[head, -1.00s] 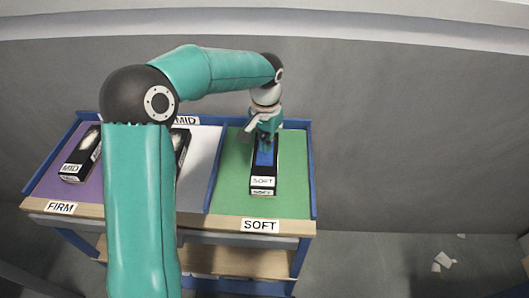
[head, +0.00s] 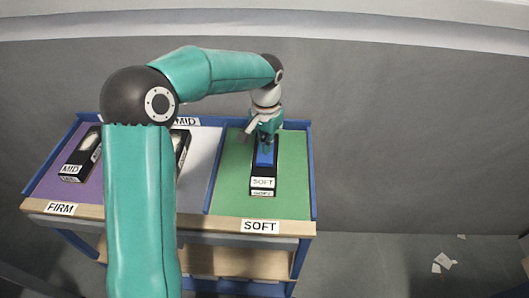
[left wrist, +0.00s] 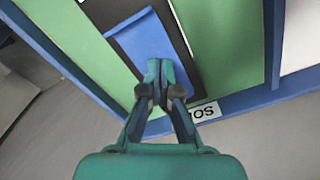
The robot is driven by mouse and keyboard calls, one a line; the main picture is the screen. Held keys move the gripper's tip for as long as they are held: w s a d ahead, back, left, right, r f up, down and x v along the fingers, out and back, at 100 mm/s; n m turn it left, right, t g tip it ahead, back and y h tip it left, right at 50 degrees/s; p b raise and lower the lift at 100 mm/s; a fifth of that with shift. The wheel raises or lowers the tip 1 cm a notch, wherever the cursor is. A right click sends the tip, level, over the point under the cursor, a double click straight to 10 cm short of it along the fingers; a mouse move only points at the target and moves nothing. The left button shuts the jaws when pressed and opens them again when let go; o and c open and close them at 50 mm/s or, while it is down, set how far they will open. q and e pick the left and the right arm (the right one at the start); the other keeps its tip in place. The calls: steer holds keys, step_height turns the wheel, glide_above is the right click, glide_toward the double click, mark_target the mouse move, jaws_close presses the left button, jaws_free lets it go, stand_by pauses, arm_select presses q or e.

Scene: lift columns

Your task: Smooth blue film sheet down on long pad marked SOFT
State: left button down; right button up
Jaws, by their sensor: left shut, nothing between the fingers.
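The long black pad with a white SOFT label (head: 263,182) lies on the green section of the bench. The blue film sheet (head: 265,157) lies along the pad's top; it also shows in the left wrist view (left wrist: 141,41), with the black pad (left wrist: 178,38) visible beside it. My left gripper (head: 266,139) is over the far part of the pad. In the left wrist view its shut fingertips (left wrist: 160,70) are empty and over the blue sheet; I cannot tell whether they touch it. The gripper hides part of the sheet. My right gripper is not in view.
A pad marked MID (head: 80,158) lies on the purple section (head: 50,185) at left. Another black pad is partly hidden behind my arm by the grey section (head: 203,150). Blue rails (head: 313,175) edge the bench. Scraps (head: 443,260) lie on the floor at right.

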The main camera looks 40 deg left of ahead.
arm_select(q)
step_height(320, 180, up, 8)
steer(key=p, duration=0.7)
steer(key=shift+r, duration=0.25)
steer(key=w+f+b, duration=0.1)
steer(key=b, duration=0.1)
steer(key=w+a+f+b, duration=0.1)
steer(key=f+b, duration=0.1)
steer(key=b, duration=0.1)
steer(key=w+f+b, duration=0.1)
steer(key=b, duration=0.1)
steer(key=shift+a+f, duration=0.25)
steer(key=shift+a, duration=0.15)
steer(key=shift+f+b, duration=0.85)
steer(key=shift+f, duration=0.2)
steer(key=shift+f, duration=0.15)
stand_by(1.0)
steer(key=shift+f+b, duration=0.55)
steer(key=shift+f, duration=0.25)
